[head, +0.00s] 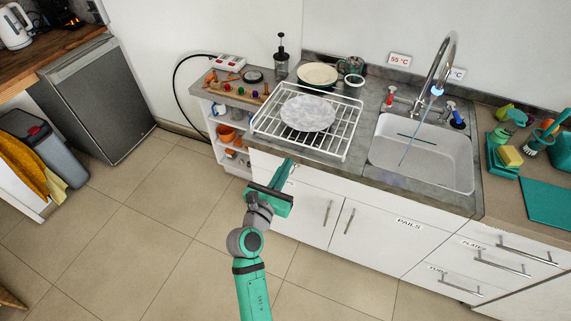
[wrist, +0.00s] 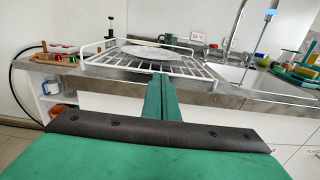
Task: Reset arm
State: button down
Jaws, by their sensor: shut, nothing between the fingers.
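My gripper (head: 286,166) is shut and empty, in front of the counter's front edge, just below the near left part of the white wire dish rack (head: 345,128). In the wrist view the closed green fingers (wrist: 160,98) point forward toward the same rack (wrist: 195,72). My arm reaches up from the bottom of the head view. Nothing is held.
A grey-white plate (head: 308,113) lies in the rack. A sink (head: 430,160) with running water is to the right. White cabinets (head: 370,225) stand below the counter. A low shelf (head: 238,158) is left of them. The tiled floor (head: 150,240) at left is clear.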

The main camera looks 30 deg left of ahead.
jog(key=s+d+f+m+g+y, duration=0.1)
jog(key=s+d+f+m, duration=0.6)
jog(key=s+m, duration=0.15)
jog(key=s+d+f+m+g+y, duration=0.1)
jog(key=s+d+f+m+g, duration=0.1)
jog(key=s+d+f+m, duration=0.65)
jog(key=s+d+r+m+h, duration=0.1)
jog(key=s+d+r+m, duration=0.3)
jog(key=s+m, duration=0.5)
jog(key=s+d+r+m+h, duration=0.1)
jog(key=s+d+r+m, duration=0.3)
jog(key=s+m, duration=0.6)
jog(key=shift+s+d+h, duration=0.2)
jog(key=shift+s+h, duration=0.1)
jog(key=shift+s, duration=0.5)
jog(key=shift+r, duration=0.1)
